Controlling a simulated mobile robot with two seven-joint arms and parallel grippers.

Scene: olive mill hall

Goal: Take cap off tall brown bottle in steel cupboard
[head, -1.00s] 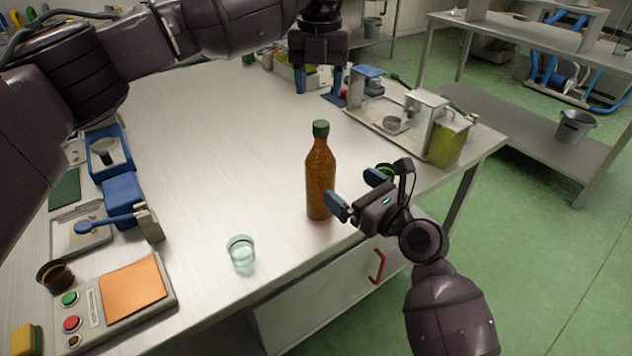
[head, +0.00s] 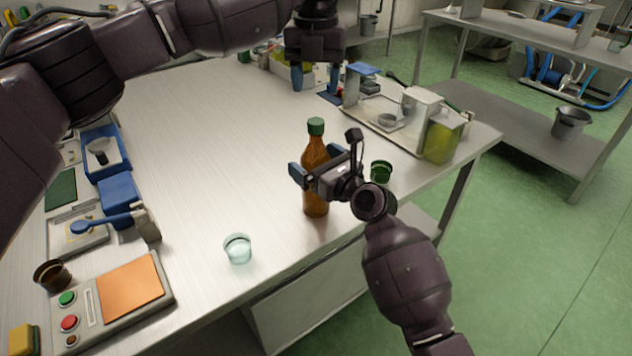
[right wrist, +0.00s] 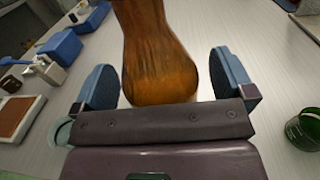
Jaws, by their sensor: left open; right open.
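A tall brown bottle (head: 315,202) with a green cap (head: 316,126) stands upright on the steel table, not inside a cupboard. My right gripper (head: 318,170) is open at the bottle's body, below the cap, with one finger on each side. In the right wrist view the bottle (right wrist: 158,65) fills the space between the open fingers (right wrist: 165,85), with gaps visible on both sides. The gripper hides part of the bottle in the head view. My left gripper (head: 317,82) is open and empty, over the far part of the table, beyond the bottle.
A clear glass (head: 238,249) stands left of the bottle near the front edge. A green cup (head: 381,172) stands just right of my right gripper. A tray (head: 400,138) with jars is at the right. A button panel (head: 150,300) lies front left. The table's middle is clear.

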